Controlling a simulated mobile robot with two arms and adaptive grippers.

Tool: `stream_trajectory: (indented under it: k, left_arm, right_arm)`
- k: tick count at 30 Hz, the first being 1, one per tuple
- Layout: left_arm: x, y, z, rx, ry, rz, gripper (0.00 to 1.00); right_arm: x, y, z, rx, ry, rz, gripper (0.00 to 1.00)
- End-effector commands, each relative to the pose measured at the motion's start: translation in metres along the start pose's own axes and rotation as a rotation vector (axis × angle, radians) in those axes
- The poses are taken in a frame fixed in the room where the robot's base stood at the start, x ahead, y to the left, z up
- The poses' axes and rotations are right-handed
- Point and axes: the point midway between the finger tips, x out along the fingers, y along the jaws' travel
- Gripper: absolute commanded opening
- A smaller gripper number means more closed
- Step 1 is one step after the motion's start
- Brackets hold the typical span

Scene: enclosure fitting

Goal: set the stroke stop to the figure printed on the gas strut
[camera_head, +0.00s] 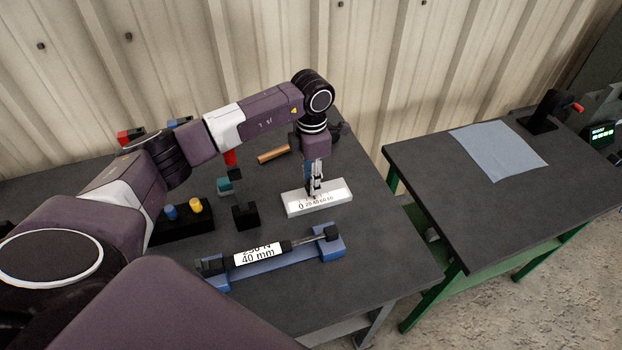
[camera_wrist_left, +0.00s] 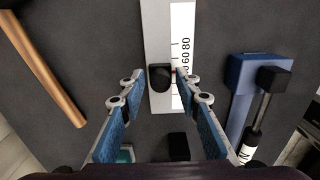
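The stroke stop is a pale block (camera_head: 342,198) with a printed scale from 0 to 80, on the dark bench. Its black slider knob (camera_wrist_left: 160,77) shows in the left wrist view, beside the scale; the finger hides some figures, so its setting is unclear. My left gripper (camera_head: 316,188) points down over the block. In the left wrist view its fingers (camera_wrist_left: 161,75) are open on either side of the knob, with gaps visible. The gas strut (camera_head: 258,254) lies in a blue cradle (camera_head: 331,250); its label reads 40 mm, with a partly hidden force figure above. My right gripper is not in view.
A black holder (camera_head: 182,227) with blue and yellow pegs and a small black block (camera_head: 245,216) stand left of the stop. A copper-coloured rod (camera_head: 273,154) lies behind. A second bench (camera_head: 450,205) to the right carries a blue-grey cloth (camera_head: 498,150).

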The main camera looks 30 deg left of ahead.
Motion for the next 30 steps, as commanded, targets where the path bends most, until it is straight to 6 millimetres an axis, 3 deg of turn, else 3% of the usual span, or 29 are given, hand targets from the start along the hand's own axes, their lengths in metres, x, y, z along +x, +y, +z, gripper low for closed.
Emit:
stream_trajectory:
  k: [11, 14, 24, 30]
  left_arm:
    - [-0.005, 0.0, 0.0, 0.0, 0.0, 0.0, 0.35]
    - [-0.018, 0.001, 0.0, 0.0, -0.001, 0.002, 0.35]
    - [-0.089, 0.001, 0.001, 0.0, -0.002, 0.002, 0.35]
    - [-0.114, 0.0, 0.001, 0.001, 0.0, 0.0, 0.35]
  right_arm:
    - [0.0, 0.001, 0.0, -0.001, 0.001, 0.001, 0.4]
    - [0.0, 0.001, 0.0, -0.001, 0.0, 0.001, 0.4]
    - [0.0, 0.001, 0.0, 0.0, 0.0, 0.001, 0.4]
    - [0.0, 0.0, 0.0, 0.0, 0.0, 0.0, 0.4]
